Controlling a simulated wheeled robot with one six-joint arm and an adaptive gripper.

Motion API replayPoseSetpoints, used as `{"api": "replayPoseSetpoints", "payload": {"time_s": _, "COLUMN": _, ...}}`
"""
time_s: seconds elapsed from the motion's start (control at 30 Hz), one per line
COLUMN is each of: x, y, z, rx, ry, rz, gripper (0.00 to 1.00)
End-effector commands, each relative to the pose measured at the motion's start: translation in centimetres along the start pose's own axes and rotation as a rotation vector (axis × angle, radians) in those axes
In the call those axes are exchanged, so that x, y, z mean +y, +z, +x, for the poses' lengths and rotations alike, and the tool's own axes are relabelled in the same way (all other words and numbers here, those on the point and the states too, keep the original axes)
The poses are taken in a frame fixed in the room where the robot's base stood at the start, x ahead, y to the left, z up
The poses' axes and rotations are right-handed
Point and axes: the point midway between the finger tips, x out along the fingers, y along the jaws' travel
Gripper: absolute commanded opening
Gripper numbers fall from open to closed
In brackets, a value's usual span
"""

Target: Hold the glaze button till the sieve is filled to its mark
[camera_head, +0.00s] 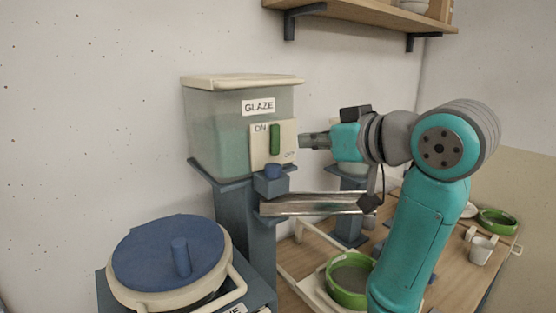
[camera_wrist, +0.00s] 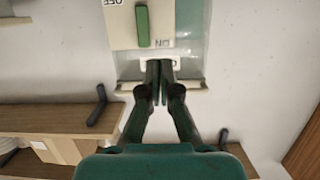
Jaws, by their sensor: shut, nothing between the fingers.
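The glaze tank (camera_head: 215,130), labelled GLAZE, stands against the wall. Its pale panel (camera_head: 287,135) carries a green upright switch (camera_head: 275,139), between ON at upper left and OFF at lower right. The switch also shows in the wrist view (camera_wrist: 143,26). My gripper (camera_head: 303,140) is shut and empty, just right of the panel; I cannot tell whether it touches. In the wrist view its fingertips (camera_wrist: 160,64) lie together near the panel's ON edge. A green-rimmed sieve (camera_head: 341,296) sits low on the bench, partly hidden by my arm. Its grey inside shows; its mark and fill level are unclear.
A metal chute (camera_head: 310,204) runs right below the tank's blue outlet (camera_head: 272,171); I see no clear flow. A blue-lidded bucket (camera_head: 165,255) stands front left. Another green-rimmed sieve (camera_head: 497,228) and a white cup (camera_head: 481,250) are at right. A wooden shelf (camera_head: 370,14) hangs above.

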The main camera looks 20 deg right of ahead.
Motion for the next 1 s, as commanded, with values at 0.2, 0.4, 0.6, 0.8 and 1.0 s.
{"api": "replayPoseSetpoints", "payload": {"time_s": 0.2, "x": 0.0, "y": 0.0, "z": 0.0, "rx": 0.000, "ry": 0.000, "rz": 0.001, "gripper": 0.00}}
{"api": "replayPoseSetpoints", "payload": {"time_s": 0.4, "x": 0.0, "y": 0.1, "z": 1.1, "rx": -0.001, "ry": -0.001, "rz": 0.003, "gripper": 0.00}}
{"api": "replayPoseSetpoints", "payload": {"time_s": 0.6, "x": -0.1, "y": 0.1, "z": 4.3, "rx": -0.002, "ry": -0.003, "rz": 0.004, "gripper": 0.00}}
{"api": "replayPoseSetpoints", "payload": {"time_s": 0.8, "x": -0.1, "y": 0.1, "z": 8.1, "rx": -0.003, "ry": -0.003, "rz": 0.002, "gripper": 0.00}}
{"api": "replayPoseSetpoints", "payload": {"time_s": 1.0, "x": 0.0, "y": 1.4, "z": 10.5, "rx": -0.002, "ry": 0.000, "rz": 0.002, "gripper": 0.00}}
